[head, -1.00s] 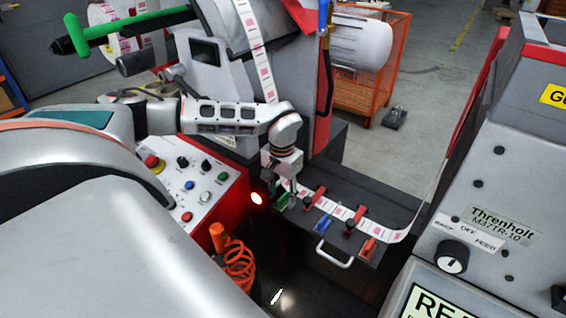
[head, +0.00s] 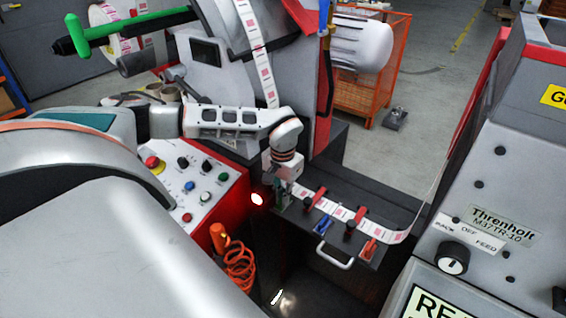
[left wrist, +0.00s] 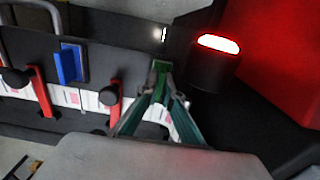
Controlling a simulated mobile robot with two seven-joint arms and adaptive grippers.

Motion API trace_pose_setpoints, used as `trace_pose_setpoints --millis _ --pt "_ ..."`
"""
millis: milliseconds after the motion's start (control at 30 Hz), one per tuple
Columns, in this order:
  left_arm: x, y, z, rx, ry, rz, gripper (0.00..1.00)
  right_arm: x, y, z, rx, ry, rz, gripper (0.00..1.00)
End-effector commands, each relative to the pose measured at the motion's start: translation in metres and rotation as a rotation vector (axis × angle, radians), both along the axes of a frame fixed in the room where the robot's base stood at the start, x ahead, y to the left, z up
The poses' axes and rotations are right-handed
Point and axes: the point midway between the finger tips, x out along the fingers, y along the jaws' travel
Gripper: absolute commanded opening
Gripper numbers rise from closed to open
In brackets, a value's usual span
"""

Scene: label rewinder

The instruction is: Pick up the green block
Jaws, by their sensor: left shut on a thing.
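The green block (left wrist: 160,68) shows between the fingertips of my left gripper (left wrist: 161,84) in the left wrist view, at the edge of the dark splice table. In the head view the green block (head: 279,203) is small and partly hidden by the fingers. My left gripper (head: 283,199) points down and is shut on the block. I cannot tell whether the block still touches the table. My right gripper is not in view.
A blue block (left wrist: 70,63) and red clamps (left wrist: 114,103) stand along the label strip (head: 330,208) beside the gripper. A glowing red beacon (left wrist: 215,50) is close by. A red-sided control panel (head: 200,185) lies to the left in the head view.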

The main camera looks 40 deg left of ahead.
Motion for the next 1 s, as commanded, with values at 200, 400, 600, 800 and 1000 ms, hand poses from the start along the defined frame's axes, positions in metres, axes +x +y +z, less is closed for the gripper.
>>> trace_pose_setpoints --millis 200,400,600,800,1000 --pt "0.001 -0.003 0.017 0.0 -0.001 0.0 0.0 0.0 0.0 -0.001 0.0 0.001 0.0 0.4" --pt "0.001 -0.003 0.053 -0.001 -0.004 0.0 0.0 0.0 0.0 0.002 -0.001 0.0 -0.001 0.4" --pt "0.003 -0.026 0.068 -0.002 0.001 -0.007 0.0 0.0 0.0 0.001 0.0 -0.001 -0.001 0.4" --pt "0.009 -0.076 0.068 -0.003 -0.002 -0.009 0.0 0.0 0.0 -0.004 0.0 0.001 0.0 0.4" --pt "0.015 -0.133 0.068 -0.002 0.0 -0.007 0.0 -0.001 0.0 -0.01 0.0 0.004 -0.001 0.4"
